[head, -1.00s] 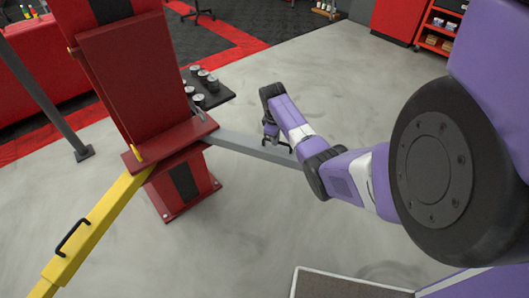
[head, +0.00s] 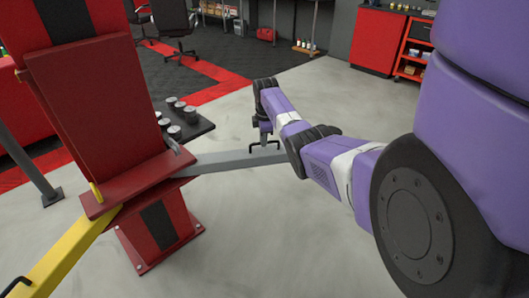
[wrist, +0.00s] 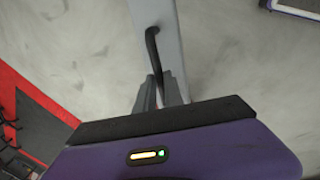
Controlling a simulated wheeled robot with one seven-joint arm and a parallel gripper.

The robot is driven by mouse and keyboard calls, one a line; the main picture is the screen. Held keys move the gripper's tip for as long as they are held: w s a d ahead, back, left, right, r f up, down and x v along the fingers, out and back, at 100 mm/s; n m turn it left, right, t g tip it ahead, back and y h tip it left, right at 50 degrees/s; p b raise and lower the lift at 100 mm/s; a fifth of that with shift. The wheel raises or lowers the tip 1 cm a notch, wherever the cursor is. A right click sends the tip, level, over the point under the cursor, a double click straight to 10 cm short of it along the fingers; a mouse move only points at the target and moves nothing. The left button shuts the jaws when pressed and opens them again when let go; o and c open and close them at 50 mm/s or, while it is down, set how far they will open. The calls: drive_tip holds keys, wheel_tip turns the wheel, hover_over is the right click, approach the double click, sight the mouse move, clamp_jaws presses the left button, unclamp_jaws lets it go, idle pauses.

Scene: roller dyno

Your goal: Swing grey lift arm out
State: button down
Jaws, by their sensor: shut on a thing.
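The grey lift arm (head: 225,161) runs from the red lift column's carriage (head: 140,182) toward the right in the head view. It carries a black bar handle (head: 279,145) on top. My gripper (head: 264,139) comes down on the arm at the handle. In the wrist view the black handle (wrist: 152,45) rises along the edge of the grey arm (wrist: 161,18), and my gripper's fingers (wrist: 158,92) are closed around its near part. The fingertips are partly hidden by the handle and my wrist.
A yellow lift arm (head: 62,248) with its own black handle (head: 17,284) reaches to the lower left. A black tray with several round pads (head: 175,125) is fixed beside the column. Open concrete floor (head: 250,225) lies around the grey arm. Red cabinets (head: 380,42) stand at the back right.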

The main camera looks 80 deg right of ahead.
drive_tip(key=shift+w+d+n+b, duration=0.3)
drive_tip(key=shift+w+d+b, duration=0.2)
drive_tip(key=shift+d+b, duration=0.5)
drive_tip(key=shift+w+r, duration=0.1)
drive_tip(key=c, duration=1.5)
unclamp_jaws()
drive_tip(key=shift+w+d, duration=0.1)
drive_tip(key=shift+d, duration=0.05)
drive_tip(key=shift+o, duration=0.2)
drive_tip(key=shift+s+a+r+p, duration=0.15)
drive_tip(key=shift+a+r, duration=0.1)
drive_tip(key=shift+r, duration=1)
drive_tip(key=shift+s+a+r+p, duration=0.15)
drive_tip(key=shift+a+r, duration=0.1)
drive_tip(key=shift+r, duration=1)
drive_tip(key=shift+s+a+r+p, duration=0.15)
drive_tip(key=shift+a+r, duration=0.1)
drive_tip(key=shift+r, duration=1)
